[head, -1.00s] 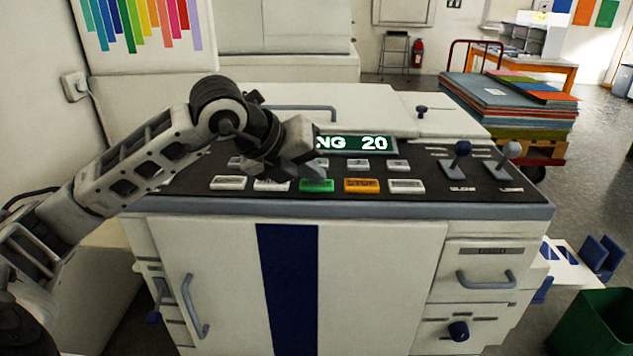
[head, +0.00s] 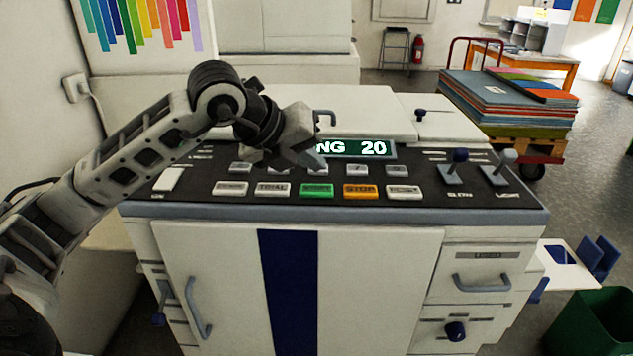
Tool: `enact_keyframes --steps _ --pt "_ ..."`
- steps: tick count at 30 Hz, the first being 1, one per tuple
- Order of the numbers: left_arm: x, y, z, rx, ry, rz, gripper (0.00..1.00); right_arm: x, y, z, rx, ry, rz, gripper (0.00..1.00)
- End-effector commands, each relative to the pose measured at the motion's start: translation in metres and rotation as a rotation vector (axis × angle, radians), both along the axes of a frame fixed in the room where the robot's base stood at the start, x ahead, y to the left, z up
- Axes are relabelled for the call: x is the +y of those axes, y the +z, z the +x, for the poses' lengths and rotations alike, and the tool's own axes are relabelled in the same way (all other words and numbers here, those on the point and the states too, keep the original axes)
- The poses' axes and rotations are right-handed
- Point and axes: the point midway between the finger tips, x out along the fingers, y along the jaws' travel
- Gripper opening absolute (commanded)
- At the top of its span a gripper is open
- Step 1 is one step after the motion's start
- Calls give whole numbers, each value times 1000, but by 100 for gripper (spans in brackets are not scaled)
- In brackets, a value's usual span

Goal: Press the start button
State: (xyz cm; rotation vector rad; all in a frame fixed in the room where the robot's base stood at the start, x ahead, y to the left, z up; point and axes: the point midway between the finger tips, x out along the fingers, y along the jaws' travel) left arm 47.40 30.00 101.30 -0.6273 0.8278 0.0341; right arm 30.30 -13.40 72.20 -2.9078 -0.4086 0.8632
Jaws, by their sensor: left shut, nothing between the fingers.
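The green start button (head: 316,190) sits in the front row of the machine's dark control panel, between a white button (head: 273,189) and the orange stop button (head: 361,191). My left gripper (head: 318,161) is shut and empty. Its fingertips appear in the picture just above the green button, apart from it, and cover the left part of the green-lit display (head: 355,148), where "NG 20" can be read. My right gripper is not in view.
Two levers (head: 456,168) stand at the panel's right. A white button (head: 403,192) lies right of the stop button. A cart with stacked coloured sheets (head: 505,98) stands behind on the right. A green bin (head: 598,322) is at lower right.

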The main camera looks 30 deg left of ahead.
Motion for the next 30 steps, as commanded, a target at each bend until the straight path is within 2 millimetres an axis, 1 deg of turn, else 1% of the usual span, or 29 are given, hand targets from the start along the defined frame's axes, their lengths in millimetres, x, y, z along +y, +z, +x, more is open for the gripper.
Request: enact_keyframes --steps 1,6,9,30 --pt "0 10 0 -1 -1 -1 0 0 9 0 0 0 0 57" --pt "0 27 0 0 0 0 0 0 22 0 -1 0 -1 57" --pt "0 33 0 1 0 -1 0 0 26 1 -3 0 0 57" --pt "0 32 0 1 -1 0 0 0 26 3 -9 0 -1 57"
